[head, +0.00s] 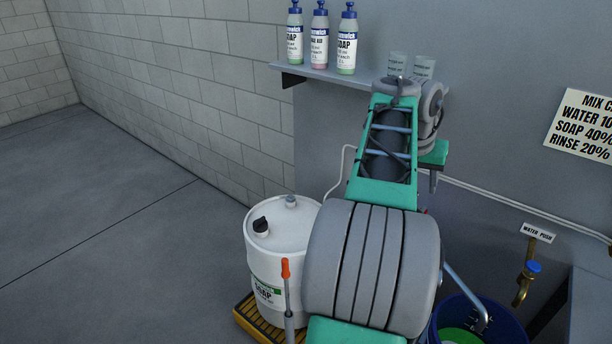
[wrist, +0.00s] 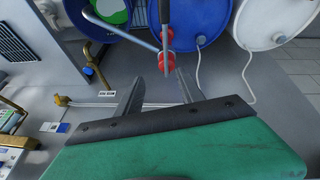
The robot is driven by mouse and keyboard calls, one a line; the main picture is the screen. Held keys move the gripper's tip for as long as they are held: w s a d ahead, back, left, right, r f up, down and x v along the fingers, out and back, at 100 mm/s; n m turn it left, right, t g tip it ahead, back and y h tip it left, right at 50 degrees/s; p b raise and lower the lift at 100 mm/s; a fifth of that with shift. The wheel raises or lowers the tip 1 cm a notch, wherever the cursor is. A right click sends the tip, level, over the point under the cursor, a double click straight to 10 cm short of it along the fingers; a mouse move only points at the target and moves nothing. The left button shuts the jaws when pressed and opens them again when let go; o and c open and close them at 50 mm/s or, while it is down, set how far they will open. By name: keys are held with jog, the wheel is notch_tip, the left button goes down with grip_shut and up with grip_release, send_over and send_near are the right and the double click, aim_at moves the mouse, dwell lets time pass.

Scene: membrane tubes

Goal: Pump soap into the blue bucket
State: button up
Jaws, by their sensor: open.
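The blue bucket (head: 500,318) stands at the bottom right of the head view, partly cut off, with green inside. It also shows at the top left of the wrist view (wrist: 72,12). A white soap drum (head: 262,245) stands left of my arm, with an orange-tipped upright lever (head: 286,269) in front of it. In the wrist view my gripper (wrist: 160,76) is open, its dark fingers pointing towards red fittings (wrist: 166,60) on grey rods. A bent pipe (wrist: 120,28) runs from there towards the bucket. I cannot tell whether the fingers touch anything. The head view hides my gripper.
A blue drum (wrist: 200,20) and a white drum (wrist: 262,22) stand side by side in the wrist view. A brass tap (head: 525,278) is on the wall right of the bucket. A shelf (head: 325,74) holds bottles. Floor at the left is clear.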

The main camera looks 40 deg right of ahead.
jog(key=a+p+v, duration=0.1)
jog(key=v, duration=0.6)
jog(key=w+a+f+n+t, duration=0.1)
jog(key=w+a, duration=0.3)
jog(key=a, duration=0.4)
jog(key=w+a+f+n+t, duration=0.1)
jog(key=w+a+f+n, duration=0.2)
jog(key=a, duration=0.4)
jog(key=w+a+f+n+t+y+p, duration=0.1)
jog(key=w+a+f+n, duration=0.1)
jog(key=w+a+n, duration=0.2)
jog(key=w+a, duration=0.3)
jog(key=a, duration=0.1)
jog(key=shift+a, duration=0.4)
jog(key=shift+w, duration=0.1)
